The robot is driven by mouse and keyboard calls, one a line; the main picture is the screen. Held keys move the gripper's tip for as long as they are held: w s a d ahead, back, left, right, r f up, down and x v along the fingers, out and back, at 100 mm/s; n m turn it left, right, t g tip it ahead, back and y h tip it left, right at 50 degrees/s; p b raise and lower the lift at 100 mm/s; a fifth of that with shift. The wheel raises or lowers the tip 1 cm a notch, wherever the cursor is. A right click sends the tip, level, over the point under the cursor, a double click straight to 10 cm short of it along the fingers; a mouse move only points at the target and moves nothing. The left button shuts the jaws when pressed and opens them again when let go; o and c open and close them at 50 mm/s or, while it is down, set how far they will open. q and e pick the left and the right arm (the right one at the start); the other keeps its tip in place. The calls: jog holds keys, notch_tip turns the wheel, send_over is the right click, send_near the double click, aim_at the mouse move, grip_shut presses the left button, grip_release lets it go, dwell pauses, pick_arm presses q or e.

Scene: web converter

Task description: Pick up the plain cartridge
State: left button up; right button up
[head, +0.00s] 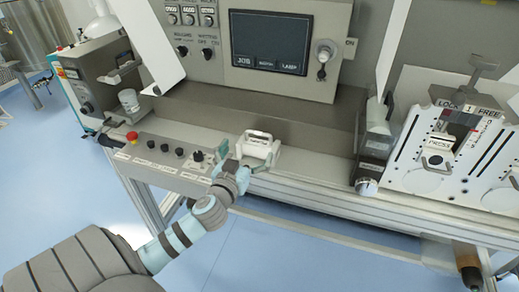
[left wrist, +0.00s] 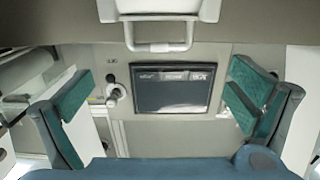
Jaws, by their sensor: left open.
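A white cartridge (head: 258,150) with a loop handle and a small dark-lettered label sits on the grey ledge below the screen in the head view. The lettering is too small to read. My left gripper (head: 241,160) is at its near left side, fingers apart. In the left wrist view the open fingers of the left gripper (left wrist: 162,105) have nothing between them. The white cartridge (left wrist: 160,8) is cut off at the top edge there, its handle bar hanging toward the fingers. Whether any finger touches the cartridge cannot be told. My right gripper is not in view.
A control panel (head: 160,150) with a red button and knobs lies left of the gripper. The screen (head: 270,42) rises behind. A slotted plate (head: 406,150) with a LOCK/FREE part is at right. The ledge right of the cartridge looks clear.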

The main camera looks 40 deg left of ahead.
aim_at(258, 133)
pick_arm(q)
jog(key=p+x, duration=0.1)
jog(key=x, duration=0.8)
jog(key=shift+w+r, duration=0.1)
jog(key=shift+r, duration=0.05)
jog(key=shift+w+a, duration=0.1)
jog(key=shift+w, duration=0.15)
jog(key=shift+s, duration=0.1)
jog(key=c, duration=2.1)
jog(key=shift+o, duration=0.2)
